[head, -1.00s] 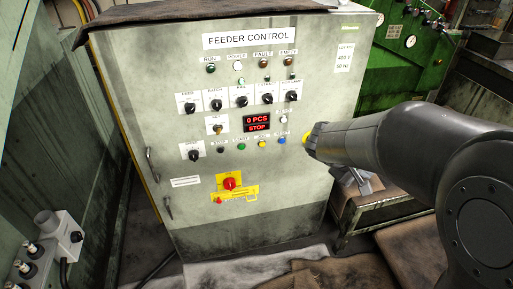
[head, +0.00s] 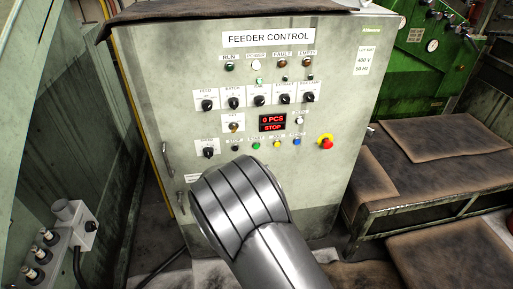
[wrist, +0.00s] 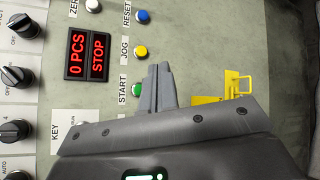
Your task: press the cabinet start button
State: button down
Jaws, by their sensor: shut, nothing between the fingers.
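The grey control cabinet (head: 345,95) labelled FEEDER CONTROL stands ahead of me. Its green start button (head: 256,146) shows in the head view, in the lower button row. In the wrist view the green button (wrist: 136,90) sits beside its START label, partly covered by my gripper. My gripper (wrist: 159,68) is shut and empty, its fingertips pointing towards the panel just right of the green button. I cannot tell whether they touch the panel. In the head view my arm hides the gripper. The red display (head: 272,123) reads 0 PCS, STOP.
Close to the start button are the yellow JOG button (wrist: 140,52) and blue RESET button (wrist: 143,16). A red emergency button (head: 326,142) is at the panel's right. A yellow lockout bracket (wrist: 236,85) projects near my gripper. A low bench (head: 430,160) stands right of the cabinet.

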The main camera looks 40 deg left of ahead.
aim_at(256, 146)
jog(key=shift+s+a+f+n, duration=0.3)
jog(key=shift+s+a+f, duration=0.05)
jog(key=shift+a, duration=0.2)
jog(key=w+a, duration=0.6)
jog(key=shift+w, duration=0.15)
jog(key=shift+w+a, duration=0.1)
jog(key=shift+a, duration=0.1)
dwell(2.0)
jog(key=shift+w+a, duration=0.15)
jog(key=shift+w, duration=0.05)
